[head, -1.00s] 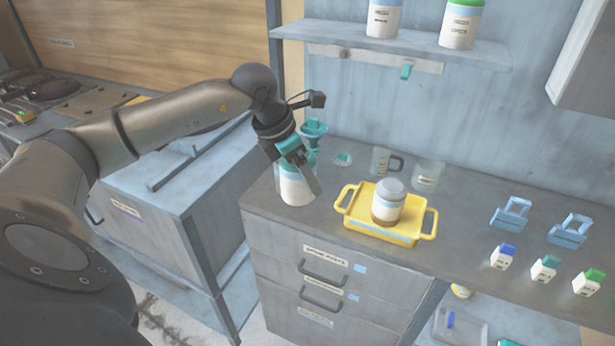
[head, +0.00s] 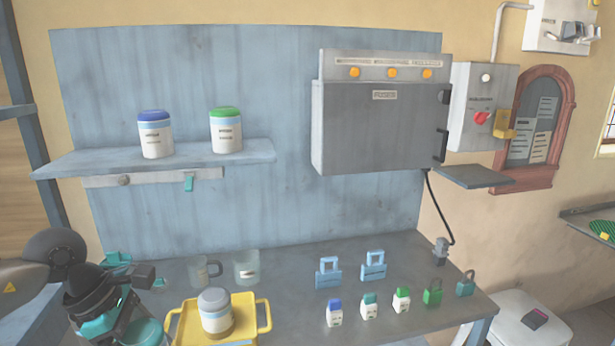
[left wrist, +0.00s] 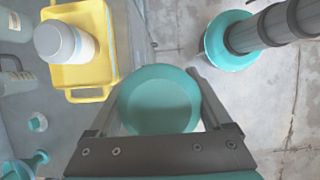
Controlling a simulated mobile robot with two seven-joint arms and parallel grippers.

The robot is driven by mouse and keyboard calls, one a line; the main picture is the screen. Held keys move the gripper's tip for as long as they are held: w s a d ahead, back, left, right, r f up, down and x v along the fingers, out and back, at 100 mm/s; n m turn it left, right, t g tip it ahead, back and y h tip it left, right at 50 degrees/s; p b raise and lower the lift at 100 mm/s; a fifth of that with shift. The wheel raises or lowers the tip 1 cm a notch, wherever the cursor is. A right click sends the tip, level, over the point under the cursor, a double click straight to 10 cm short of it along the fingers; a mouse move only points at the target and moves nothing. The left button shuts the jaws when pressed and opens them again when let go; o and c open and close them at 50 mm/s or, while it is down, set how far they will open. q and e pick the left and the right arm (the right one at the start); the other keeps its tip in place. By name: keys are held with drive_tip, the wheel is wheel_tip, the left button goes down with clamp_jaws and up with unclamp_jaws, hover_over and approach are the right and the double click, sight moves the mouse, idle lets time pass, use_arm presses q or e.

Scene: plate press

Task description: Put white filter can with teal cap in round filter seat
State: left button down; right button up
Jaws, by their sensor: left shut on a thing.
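The white filter can with teal cap shows mainly as its round teal cap (head: 143,333) at the bottom left of the head view. Its body is cut off there. My left gripper (head: 128,312) is shut on it. In the left wrist view the teal cap (left wrist: 160,102) sits between the two fingers, with grey floor behind its right side and the yellow tray to its upper left. The gap under the can is hidden. I cannot make out the round filter seat in these views. My right gripper is not in view.
The yellow tray (head: 263,325) with a grey-lidded jar (head: 215,312) stands close right of my gripper. Several small padlocks and tags are further right. A shelf (head: 80,162) holds a blue-capped (head: 155,135) and a green-capped can (head: 226,131).

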use_arm(q)
drive_tip(key=s+d+r+m+g+y, duration=0.2)
drive_tip(key=s+d+m, duration=0.1)
drive_tip(key=m, duration=0.7)
drive_tip(key=s+d+r+m+g+y, duration=0.1)
drive_tip(key=d+m, duration=0.4)
drive_tip(key=m, duration=0.5)
drive_tip(key=shift+s+d+r+m+g+y, duration=0.35)
drive_tip(key=shift+s+g+y, duration=0.35)
drive_tip(key=shift+s+g, duration=0.5)
drive_tip(key=shift+d, duration=0.1)
